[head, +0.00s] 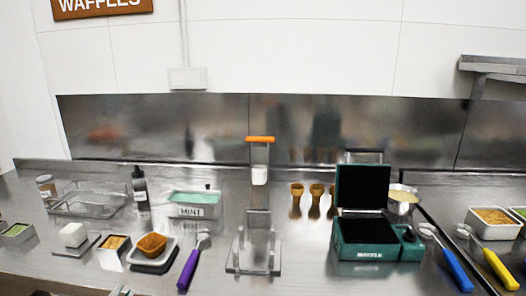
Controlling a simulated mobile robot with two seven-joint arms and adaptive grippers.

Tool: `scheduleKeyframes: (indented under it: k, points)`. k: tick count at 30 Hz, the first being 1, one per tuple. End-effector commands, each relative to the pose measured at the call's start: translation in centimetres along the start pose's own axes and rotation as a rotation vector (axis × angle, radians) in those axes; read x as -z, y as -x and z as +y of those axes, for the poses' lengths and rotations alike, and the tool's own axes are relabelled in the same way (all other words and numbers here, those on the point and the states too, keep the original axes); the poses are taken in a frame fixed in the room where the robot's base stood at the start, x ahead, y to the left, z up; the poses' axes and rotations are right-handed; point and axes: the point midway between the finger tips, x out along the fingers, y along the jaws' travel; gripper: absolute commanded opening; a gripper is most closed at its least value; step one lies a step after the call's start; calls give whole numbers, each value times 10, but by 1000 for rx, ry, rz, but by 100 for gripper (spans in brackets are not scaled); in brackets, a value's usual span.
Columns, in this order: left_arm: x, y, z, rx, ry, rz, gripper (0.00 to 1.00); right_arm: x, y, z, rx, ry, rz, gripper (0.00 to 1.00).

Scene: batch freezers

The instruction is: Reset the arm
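A small grey part at the bottom edge, left of centre, looks like the tip of my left gripper (120,291). Most of it is cut off by the frame, so its fingers and whether it holds anything cannot be made out. It is in front of the small square tub (114,262) and left of the purple-handled scoop (188,270). My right gripper and arm do not show.
A steel backsplash (200,125) stands behind.

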Motion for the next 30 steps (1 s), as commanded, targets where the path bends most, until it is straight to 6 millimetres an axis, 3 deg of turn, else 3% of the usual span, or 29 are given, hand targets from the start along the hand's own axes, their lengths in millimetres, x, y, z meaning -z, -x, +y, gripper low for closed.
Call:
scheduleKeyframes:
  k: [1, 3, 6, 15, 20, 30]
  points:
    - [-28, 8, 11, -36, -14, -89, 11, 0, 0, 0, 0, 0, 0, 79]
    - [-59, 19, 24, -81, -39, -186, 11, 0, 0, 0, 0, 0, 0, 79]
    - [-91, 34, 36, -134, -70, -289, 11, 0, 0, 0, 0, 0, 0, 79]
    - [-158, 80, 65, -276, -148, -504, 11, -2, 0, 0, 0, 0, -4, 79]
    - [-186, 106, 77, -349, -187, -596, 11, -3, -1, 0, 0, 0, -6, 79]
    - [-177, 86, 137, -414, -61, -470, 11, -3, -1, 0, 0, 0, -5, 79]
